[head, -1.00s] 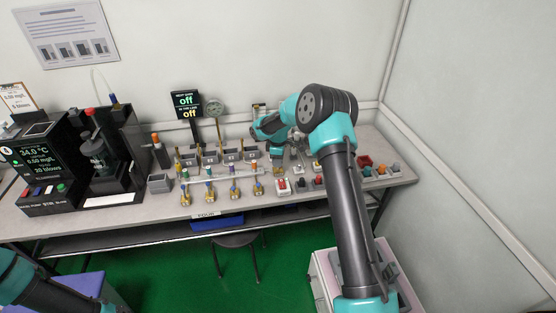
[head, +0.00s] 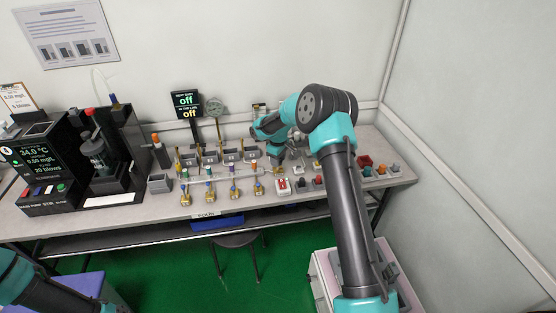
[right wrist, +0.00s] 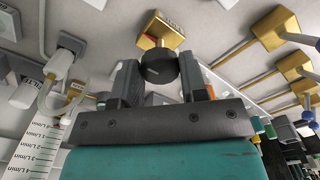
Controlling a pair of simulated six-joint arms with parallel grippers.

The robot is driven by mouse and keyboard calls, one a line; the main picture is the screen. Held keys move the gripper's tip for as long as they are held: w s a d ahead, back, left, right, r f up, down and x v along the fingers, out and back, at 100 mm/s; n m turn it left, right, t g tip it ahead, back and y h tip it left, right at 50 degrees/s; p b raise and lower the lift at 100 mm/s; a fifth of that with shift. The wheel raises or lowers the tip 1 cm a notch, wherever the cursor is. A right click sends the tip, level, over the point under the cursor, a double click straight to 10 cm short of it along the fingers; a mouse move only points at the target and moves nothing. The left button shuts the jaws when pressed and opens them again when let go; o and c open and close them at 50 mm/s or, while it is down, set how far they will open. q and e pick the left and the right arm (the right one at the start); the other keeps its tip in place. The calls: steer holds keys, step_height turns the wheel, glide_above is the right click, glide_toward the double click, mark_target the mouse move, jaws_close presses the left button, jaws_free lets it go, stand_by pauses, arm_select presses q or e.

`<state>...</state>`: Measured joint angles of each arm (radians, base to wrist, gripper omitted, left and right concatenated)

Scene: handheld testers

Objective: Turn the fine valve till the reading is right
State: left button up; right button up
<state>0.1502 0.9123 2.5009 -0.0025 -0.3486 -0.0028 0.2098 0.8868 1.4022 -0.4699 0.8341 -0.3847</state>
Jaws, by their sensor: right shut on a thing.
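In the right wrist view, a round black knob (right wrist: 158,67) sits on a brass valve block (right wrist: 160,30) with a small label. My right gripper (right wrist: 160,75) is shut on this knob, one finger on each side. In the head view the right gripper (head: 277,160) is at the bench, right of the row of brass valves. A clear tube with an L/min scale (right wrist: 45,140) shows at the lower left of the wrist view; its level cannot be made out. My left gripper is out of view; only part of its arm shows at lower left.
Several brass valves with coloured knobs (head: 209,196) stand left of the right gripper. A black sign (head: 187,104) reads off twice. A black tester (head: 45,175) stands at the left. A red switch box (head: 283,186) and other small items lie close by.

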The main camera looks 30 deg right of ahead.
steer(key=shift+m, duration=1)
steer(key=o, duration=0.9)
step_height(320, 180, up, 18)
steer(key=shift+f, duration=0.25)
steer(key=shift+a, duration=0.1)
